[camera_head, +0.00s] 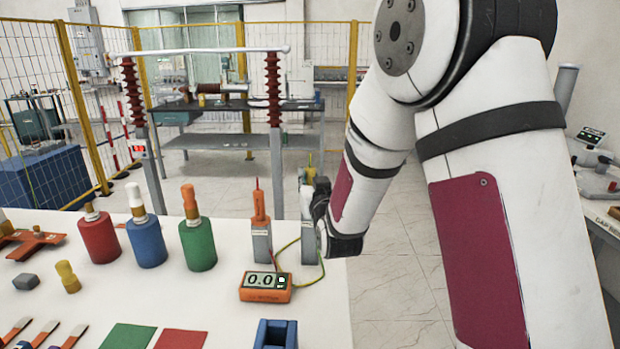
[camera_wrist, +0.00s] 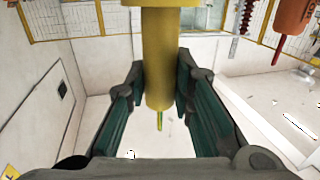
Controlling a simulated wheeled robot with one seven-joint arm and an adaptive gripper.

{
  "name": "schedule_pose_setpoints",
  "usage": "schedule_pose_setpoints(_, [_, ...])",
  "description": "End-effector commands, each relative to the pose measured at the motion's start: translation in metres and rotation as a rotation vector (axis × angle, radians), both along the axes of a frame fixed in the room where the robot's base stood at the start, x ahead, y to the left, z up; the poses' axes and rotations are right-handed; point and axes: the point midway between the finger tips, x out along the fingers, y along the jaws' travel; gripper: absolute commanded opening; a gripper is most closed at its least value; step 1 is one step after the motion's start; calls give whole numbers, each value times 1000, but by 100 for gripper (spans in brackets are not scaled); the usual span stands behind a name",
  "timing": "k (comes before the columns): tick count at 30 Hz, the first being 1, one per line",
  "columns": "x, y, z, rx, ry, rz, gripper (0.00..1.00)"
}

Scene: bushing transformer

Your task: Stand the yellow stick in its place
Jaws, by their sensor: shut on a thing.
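The yellow stick (camera_wrist: 157,60) is between the green-padded fingers of my gripper (camera_wrist: 152,95), and the gripper is shut on it. In the wrist view its thin tip points down the picture, the same way as the orange stick's tip. In the head view only its yellow upper end (camera_head: 310,173) shows, upright above my gripper (camera_head: 310,195). A grey holder (camera_head: 308,242) stands directly below it, partly covered by my gripper. I cannot tell whether the stick's lower end is seated in this holder. The orange stick (camera_head: 260,207) stands upright in a similar grey holder (camera_head: 261,242) to the left.
An orange meter (camera_head: 265,287) with a yellow-green wire sits in front of the holders. Green (camera_head: 197,243), blue (camera_head: 146,241) and red (camera_head: 98,237) bushings stand further left. The white table's (camera_head: 325,310) right edge lies close to the holder.

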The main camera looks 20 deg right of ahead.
Motion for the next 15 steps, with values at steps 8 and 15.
schedule_pose_setpoints(8, [0, 0, -10, 0, 0, 0, 0])
schedule_pose_setpoints(15, [1, 0, -17, 0, 0, 0, 0])
